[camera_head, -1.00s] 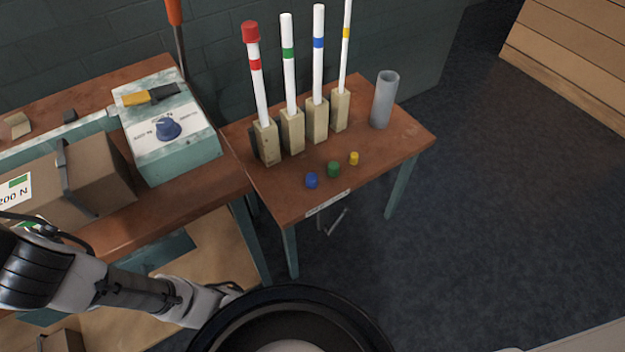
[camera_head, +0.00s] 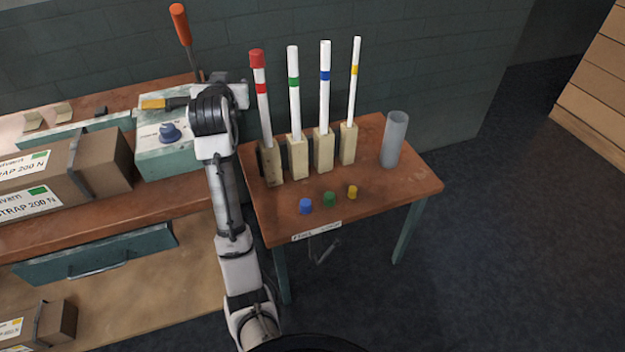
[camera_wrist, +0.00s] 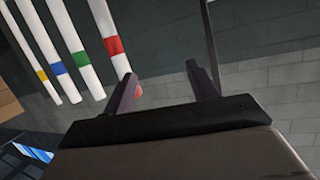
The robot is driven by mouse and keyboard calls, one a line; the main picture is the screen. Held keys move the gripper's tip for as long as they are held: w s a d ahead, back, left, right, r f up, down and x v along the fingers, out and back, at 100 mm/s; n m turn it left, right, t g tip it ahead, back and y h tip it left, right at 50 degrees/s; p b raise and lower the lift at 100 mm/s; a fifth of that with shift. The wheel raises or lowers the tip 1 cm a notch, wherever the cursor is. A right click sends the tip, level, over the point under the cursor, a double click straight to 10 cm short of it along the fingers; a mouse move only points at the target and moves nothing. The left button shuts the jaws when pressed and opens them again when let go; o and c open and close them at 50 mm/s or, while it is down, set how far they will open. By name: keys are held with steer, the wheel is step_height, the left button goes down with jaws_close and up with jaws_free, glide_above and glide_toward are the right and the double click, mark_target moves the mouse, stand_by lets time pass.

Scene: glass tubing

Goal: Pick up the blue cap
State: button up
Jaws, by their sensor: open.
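The blue cap (camera_head: 305,206) sits on the small wooden table (camera_head: 390,190), near its front edge, left of a green cap (camera_head: 329,199) and a yellow cap (camera_head: 352,191). My gripper (camera_wrist: 162,85) is open, with two dark fingers apart in the wrist view and nothing held between them. In the head view my arm reaches up to the left of the small table, and the wrist end (camera_head: 238,95) is above the teal box, well away from the blue cap. The wrist view does not show the blue cap.
Several white tubes with coloured bands (camera_head: 325,75) stand in wooden blocks behind the caps; the leftmost has a red cap (camera_head: 257,59). A grey cylinder (camera_head: 395,140) stands at right. The teal box (camera_head: 165,150) and a cardboard box (camera_head: 95,165) lie on the left bench.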

steer(key=d+f+m+g+h, duration=0.25)
steer(key=d+f+g, duration=0.6)
steer(key=f, duration=0.65)
steer(key=m+g, duration=0.3)
steer(key=g, duration=0.2)
glide_toward(305, 202)
steer(key=shift+y, duration=0.35)
steer(key=f, duration=0.2)
steer(key=d+f, duration=0.1)
steer(key=f, duration=0.1)
steer(key=shift+d+f, duration=0.1)
steer(key=shift+f, duration=0.05)
steer(key=shift+w+d+f+p, duration=0.15)
steer(key=shift+f+p, duration=0.1)
steer(key=shift+f, duration=0.7)
steer(key=shift+w+a+f+p, duration=0.1)
steer(key=shift+w+f+p, duration=0.15)
steer(key=shift+f, duration=0.7)
steer(key=shift+w+d+f+p, duration=0.1)
steer(key=shift+f+p, duration=0.2)
steer(key=shift+f, duration=0.7)
steer(key=c, duration=1)
steer(key=shift+r, duration=0.1)
steer(key=shift+c, duration=0.2)
step_height(305, 202, up, 20)
